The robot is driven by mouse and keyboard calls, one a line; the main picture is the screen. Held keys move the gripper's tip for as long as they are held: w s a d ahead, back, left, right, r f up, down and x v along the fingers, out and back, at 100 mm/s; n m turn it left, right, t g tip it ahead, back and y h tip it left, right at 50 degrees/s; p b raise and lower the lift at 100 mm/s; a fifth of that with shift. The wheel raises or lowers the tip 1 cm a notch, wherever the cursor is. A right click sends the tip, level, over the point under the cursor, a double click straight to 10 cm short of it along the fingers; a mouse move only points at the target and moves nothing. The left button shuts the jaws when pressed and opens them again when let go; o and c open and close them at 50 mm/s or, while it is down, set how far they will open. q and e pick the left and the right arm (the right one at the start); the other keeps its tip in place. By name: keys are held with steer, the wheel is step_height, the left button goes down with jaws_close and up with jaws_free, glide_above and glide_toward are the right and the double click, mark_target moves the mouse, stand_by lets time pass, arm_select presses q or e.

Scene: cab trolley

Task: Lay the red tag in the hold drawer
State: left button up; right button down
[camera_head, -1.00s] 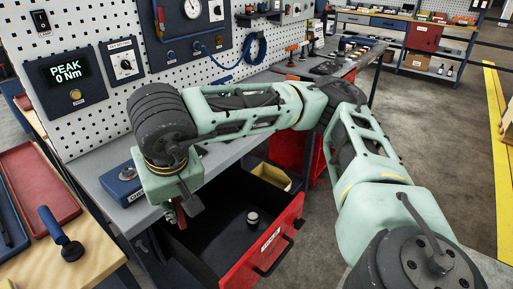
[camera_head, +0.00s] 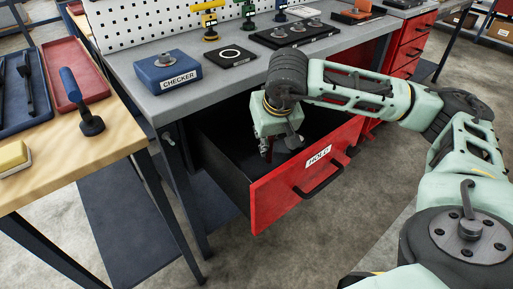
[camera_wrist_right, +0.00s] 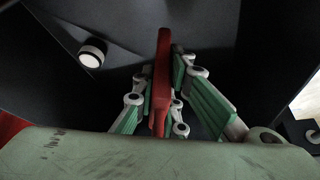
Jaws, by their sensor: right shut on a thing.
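The hold drawer (camera_head: 262,203) is pulled open under the grey bench. It has a red front with a HOLD label and a dark interior. My right gripper (camera_head: 266,155) points down inside the drawer opening, behind the red front. In the right wrist view, its green-padded fingers (camera_wrist_right: 160,105) are shut on the red tag (camera_wrist_right: 163,60). The tag is seen edge-on as a narrow red strip, with the dark drawer interior beyond it. I cannot tell whether the tag touches the drawer floor. My left gripper is out of view.
A white-topped dark cylinder (camera_wrist_right: 92,53) is in the drawer, left of the tag in the wrist view. The blue CHECKER box (camera_head: 167,72) stands on the bench (camera_head: 215,90) above. A wooden table (camera_head: 65,150) with trays stands left. Floor in front is clear.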

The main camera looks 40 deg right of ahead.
steer(key=w+d+f, duration=0.1)
steer(key=w, duration=0.2)
steer(key=w+d+f, duration=0.1)
steer(key=w+f, duration=0.1)
steer(key=w, duration=0.1)
steer(key=w+d+f, duration=0.1)
steer(key=w+f, duration=0.1)
steer(key=w, duration=0.1)
steer(key=shift+w+f+b, duration=0.15)
steer(key=shift+w+b, duration=0.15)
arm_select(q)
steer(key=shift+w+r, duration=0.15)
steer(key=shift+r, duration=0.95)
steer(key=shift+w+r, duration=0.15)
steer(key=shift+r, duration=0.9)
arm_select(e)
steer(key=shift+w+d+f, duration=0.25)
steer(key=shift+w+f, duration=0.3)
steer(key=shift+w, duration=0.15)
steer(key=shift+w+d+f, duration=0.25)
steer(key=shift+w+f, duration=0.3)
steer(key=shift+w, duration=0.15)
arm_select(q)
steer(key=shift+b, duration=0.3)
arm_select(e)
steer(key=shift+f, duration=0.1)
